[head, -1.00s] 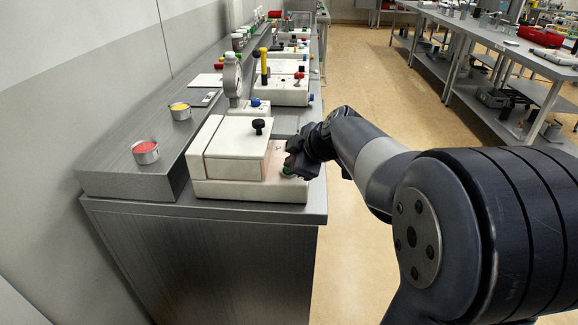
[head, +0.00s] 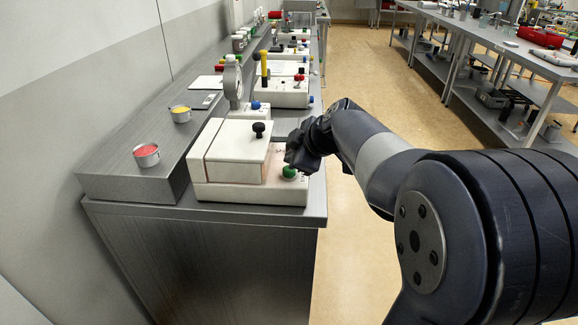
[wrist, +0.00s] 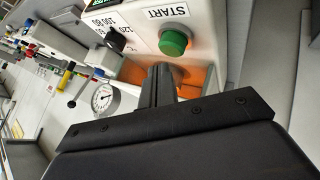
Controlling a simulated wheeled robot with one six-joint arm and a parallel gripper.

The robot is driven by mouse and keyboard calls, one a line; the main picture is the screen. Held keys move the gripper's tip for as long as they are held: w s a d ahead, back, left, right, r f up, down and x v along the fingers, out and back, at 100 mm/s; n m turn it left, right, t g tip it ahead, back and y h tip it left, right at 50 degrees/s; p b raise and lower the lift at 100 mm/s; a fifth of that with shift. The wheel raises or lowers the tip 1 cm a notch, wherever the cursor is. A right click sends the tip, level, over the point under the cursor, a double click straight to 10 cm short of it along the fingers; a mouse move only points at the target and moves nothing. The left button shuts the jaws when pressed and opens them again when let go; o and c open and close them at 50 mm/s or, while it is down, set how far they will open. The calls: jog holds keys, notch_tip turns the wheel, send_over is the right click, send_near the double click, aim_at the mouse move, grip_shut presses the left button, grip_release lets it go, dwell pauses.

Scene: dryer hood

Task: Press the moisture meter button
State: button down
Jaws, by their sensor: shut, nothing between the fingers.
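The moisture meter is a white box (head: 235,193) with a raised lid and a black knob (head: 259,129) at the near end of the bench. Its round green button (head: 289,171) is on the front right part; in the wrist view the green button (wrist: 173,43) sits beside the label START. My gripper (head: 300,160) is shut and empty, just above and behind the button in the head view. In the wrist view the shut fingers (wrist: 160,75) are close to the button, with a visible gap. A black knob (wrist: 115,38) and a lit display (wrist: 100,4) also show.
A round dial gauge (head: 232,82) and other white devices (head: 283,94) line the bench behind. The floor aisle (head: 375,75) at right is clear.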

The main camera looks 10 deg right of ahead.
jog(key=shift+r+p, duration=1.35)
jog(key=shift+r, duration=1.2)
jog(key=shift+f, duration=0.1)
jog(key=shift+f+b, duration=0.9)
jog(key=shift+f, duration=0.5)
jog(key=shift+r+p, duration=0.45)
jog(key=shift+p, duration=1.1)
jog(key=shift+r+p, duration=0.25)
jog(key=shift+p, duration=1)
